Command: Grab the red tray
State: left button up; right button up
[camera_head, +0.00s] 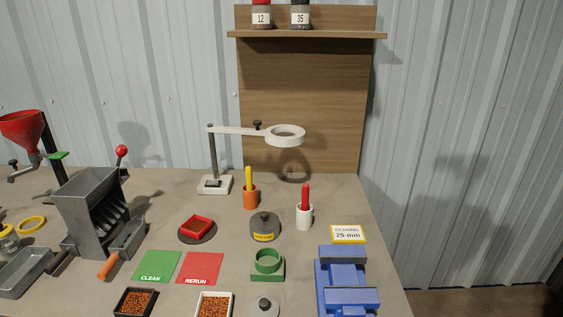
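The red tray (197,220) is a small square dish with a raised rim. It sits on a dark round disc (183,236) on the grey table, left of the middle. It looks empty. Neither of my grippers shows in the head view, and nothing touches the tray.
A green CLEAN mat (157,266) and a red RERUN mat (200,268) lie in front of the tray. A grey hopper machine (84,205) with an orange-handled part stands left. A grey weight (265,227) is to the right. A white ring stand (214,184) rises behind. A blue vise (343,272) stands front right.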

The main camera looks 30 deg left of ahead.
aim_at(196, 226)
jog(key=u, duration=1.55)
